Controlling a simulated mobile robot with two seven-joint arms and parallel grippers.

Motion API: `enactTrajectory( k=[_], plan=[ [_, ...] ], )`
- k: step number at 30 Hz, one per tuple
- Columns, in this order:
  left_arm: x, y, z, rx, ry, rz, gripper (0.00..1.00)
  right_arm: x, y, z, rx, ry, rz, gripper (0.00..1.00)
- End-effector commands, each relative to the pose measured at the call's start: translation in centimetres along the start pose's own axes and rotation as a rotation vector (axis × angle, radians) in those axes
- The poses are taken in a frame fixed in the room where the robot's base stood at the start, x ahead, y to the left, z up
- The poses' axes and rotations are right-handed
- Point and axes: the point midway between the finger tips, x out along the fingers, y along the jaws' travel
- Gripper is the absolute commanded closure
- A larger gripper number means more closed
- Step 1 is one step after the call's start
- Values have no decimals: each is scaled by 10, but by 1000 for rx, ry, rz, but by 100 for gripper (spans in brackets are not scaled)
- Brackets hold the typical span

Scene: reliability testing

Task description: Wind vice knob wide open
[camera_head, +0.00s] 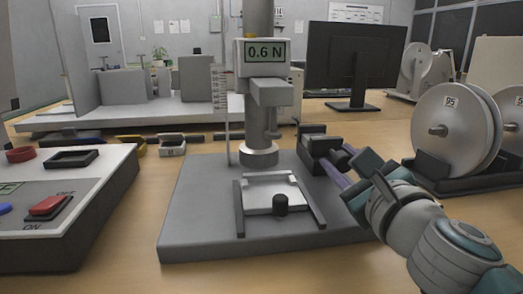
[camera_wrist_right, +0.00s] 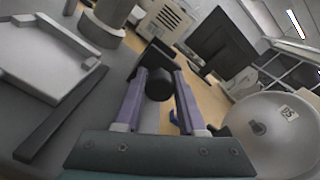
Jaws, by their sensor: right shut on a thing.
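The black knob (camera_wrist_right: 159,85) sits between the two purple fingertips of my right gripper (camera_wrist_right: 156,88) in the right wrist view. A dark block (camera_wrist_right: 155,57) is right behind it. In the head view my right gripper (camera_head: 335,167) comes in from the right and is shut on the knob, beside the dark block (camera_head: 313,138) at the right edge of the grey test stand base (camera_head: 190,215). The fingers partly hide the knob there. My left gripper is not in view.
The test stand's head reads 0.6 N on its display (camera_head: 265,51). A control box (camera_head: 70,205) stands left, large grey reels (camera_head: 455,130) right, a monitor (camera_head: 352,55) behind.

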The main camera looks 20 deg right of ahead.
Motion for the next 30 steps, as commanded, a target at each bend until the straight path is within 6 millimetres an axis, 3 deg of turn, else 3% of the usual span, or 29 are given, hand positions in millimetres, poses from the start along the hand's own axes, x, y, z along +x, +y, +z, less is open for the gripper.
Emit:
enactTrajectory(
  k=[15, 30],
  plan=[
    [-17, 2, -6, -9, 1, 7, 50, 0, 1, 1, -421, 11, 4, 100],
    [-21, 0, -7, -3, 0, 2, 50, 0, 2, 0, -567, 15, 5, 100]
  ],
)
